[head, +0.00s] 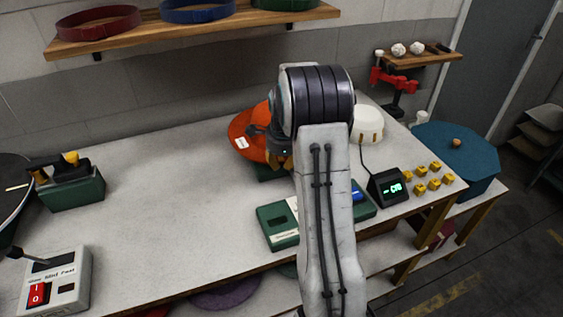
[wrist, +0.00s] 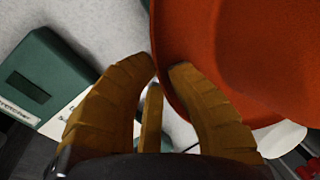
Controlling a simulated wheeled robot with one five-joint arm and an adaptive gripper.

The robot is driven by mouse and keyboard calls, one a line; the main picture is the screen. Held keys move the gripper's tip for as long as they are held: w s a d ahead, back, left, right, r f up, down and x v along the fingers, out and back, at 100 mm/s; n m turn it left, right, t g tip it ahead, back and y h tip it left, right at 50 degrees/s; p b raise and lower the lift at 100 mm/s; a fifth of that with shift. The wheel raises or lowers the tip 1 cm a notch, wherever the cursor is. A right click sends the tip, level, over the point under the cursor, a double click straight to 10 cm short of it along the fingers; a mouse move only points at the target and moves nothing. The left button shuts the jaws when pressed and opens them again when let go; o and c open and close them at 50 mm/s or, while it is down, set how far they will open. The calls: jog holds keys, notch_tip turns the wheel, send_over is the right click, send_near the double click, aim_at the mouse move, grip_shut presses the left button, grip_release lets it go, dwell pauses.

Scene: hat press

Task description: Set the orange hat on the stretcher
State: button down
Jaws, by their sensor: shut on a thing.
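The orange hat (head: 243,136) is near the back middle of the workbench in the head view, partly hidden behind my arm. It fills the upper right of the wrist view (wrist: 235,50). My gripper (head: 278,160) is shut on the hat's brim, and its yellow-brown fingers (wrist: 163,75) pinch the edge in the wrist view. A dark green base (head: 267,172) shows just under the hat; I cannot tell whether it is the stretcher or whether the hat touches it.
A green box with a slot (head: 277,226) lies in front of the hat. A digital display (head: 388,188) and several yellow knobs (head: 434,167) are at right. A white round thing (head: 368,124) stands behind my arm. A switch box (head: 55,283) is at front left. The left-middle bench is clear.

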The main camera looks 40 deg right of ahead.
dwell(0.4)
jog(key=c, duration=1.2)
grip_release()
jog(key=v, duration=1.2)
